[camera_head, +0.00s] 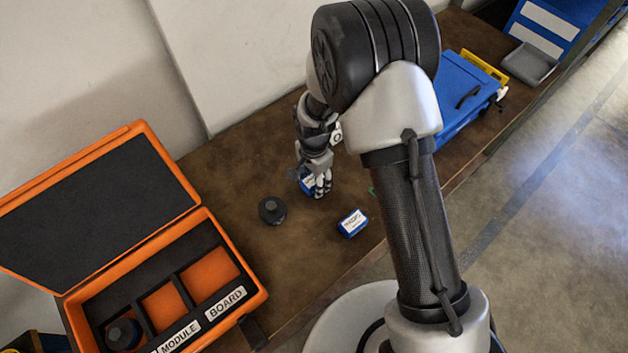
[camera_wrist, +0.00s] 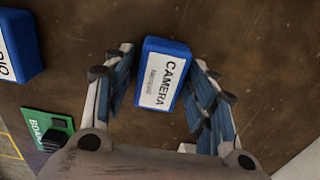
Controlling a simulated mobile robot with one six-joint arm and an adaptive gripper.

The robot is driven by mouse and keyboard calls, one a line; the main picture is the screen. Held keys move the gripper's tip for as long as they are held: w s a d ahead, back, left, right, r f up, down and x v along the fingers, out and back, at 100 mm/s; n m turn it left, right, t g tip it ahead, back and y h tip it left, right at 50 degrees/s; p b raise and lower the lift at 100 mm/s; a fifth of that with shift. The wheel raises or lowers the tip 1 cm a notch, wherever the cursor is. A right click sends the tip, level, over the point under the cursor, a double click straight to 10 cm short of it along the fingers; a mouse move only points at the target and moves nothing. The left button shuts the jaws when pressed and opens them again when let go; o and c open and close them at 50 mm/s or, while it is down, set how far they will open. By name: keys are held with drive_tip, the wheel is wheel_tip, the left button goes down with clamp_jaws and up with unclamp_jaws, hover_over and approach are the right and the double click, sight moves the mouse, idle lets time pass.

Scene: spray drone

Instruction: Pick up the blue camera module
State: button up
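The blue camera module (camera_wrist: 164,75), a small blue box with a white CAMERA label, lies between the two fingers of my gripper (camera_wrist: 158,58) in the wrist view. The fingers are spread on either side of it, with a narrow gap visible on the left. In the head view, my gripper (camera_head: 319,187) points down at the table and partly hides the blue module (camera_head: 305,181).
Another blue labelled module (camera_head: 352,223) lies nearby on the brown table (camera_head: 290,270), with a green board (camera_wrist: 47,127) close by. A dark round part (camera_head: 272,210) and an open orange case (camera_head: 249,300) are to the left. A blue box (camera_head: 462,90) stands behind my arm.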

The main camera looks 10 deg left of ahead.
drive_tip(key=c, duration=0.8)
drive_tip(key=shift+r, duration=0.1)
drive_tip(key=shift+c, duration=0.3)
